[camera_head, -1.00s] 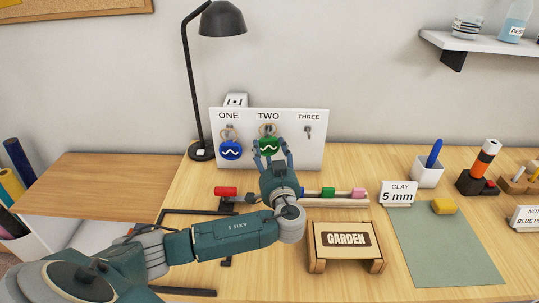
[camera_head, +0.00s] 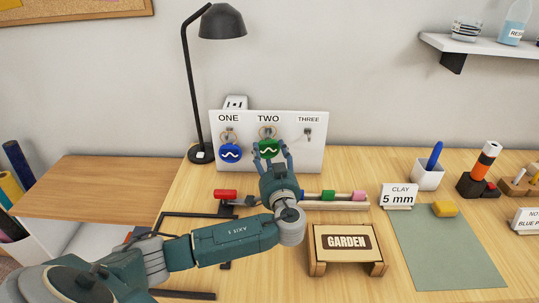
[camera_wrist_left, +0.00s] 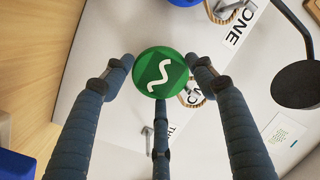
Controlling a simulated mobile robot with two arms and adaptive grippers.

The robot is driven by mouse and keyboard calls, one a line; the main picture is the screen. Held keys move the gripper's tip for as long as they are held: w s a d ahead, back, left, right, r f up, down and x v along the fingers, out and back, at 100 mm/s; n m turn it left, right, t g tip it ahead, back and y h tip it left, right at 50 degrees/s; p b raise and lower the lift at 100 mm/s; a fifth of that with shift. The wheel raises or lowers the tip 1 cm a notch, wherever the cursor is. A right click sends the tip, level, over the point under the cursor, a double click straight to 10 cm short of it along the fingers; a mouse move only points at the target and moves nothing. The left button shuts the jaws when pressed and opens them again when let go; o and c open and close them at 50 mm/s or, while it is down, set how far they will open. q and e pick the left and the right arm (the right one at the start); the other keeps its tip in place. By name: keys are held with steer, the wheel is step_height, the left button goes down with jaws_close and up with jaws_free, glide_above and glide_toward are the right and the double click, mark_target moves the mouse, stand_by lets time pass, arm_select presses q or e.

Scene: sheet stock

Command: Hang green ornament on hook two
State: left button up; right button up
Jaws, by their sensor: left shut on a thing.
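The green ornament (camera_head: 269,148) is a round disc with a white wavy mark and a cord loop. It is in front of the white hook board (camera_head: 312,155), below the label TWO. My left gripper (camera_head: 270,152) is shut on it; in the left wrist view the green ornament (camera_wrist_left: 161,72) sits between the fingertips (camera_wrist_left: 160,75). The loop is at hook two, but I cannot tell whether it is over the hook. A blue ornament (camera_head: 230,153) hangs under ONE. Hook three (camera_head: 307,133) is bare. My right gripper is not in view.
A black lamp (camera_head: 200,150) stands left of the board. A rack with coloured pegs (camera_head: 328,196) and a GARDEN stand (camera_head: 347,243) are on the table in front.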

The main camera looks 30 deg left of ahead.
mark_target(268, 158)
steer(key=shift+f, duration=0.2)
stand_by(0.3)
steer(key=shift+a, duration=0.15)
arm_select(q)
steer(key=shift+f+b, duration=0.15)
steer(key=shift+b, duration=0.25)
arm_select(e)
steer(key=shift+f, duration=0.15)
arm_select(q)
steer(key=shift+f+b, duration=0.8)
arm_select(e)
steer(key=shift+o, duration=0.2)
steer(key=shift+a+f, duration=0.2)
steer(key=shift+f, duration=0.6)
arm_select(q)
steer(key=shift+f, duration=0.25)
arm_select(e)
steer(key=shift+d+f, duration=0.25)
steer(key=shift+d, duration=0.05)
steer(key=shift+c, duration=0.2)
arm_select(q)
steer(key=shift+f+b, duration=0.35)
steer(key=shift+b, duration=0.4)
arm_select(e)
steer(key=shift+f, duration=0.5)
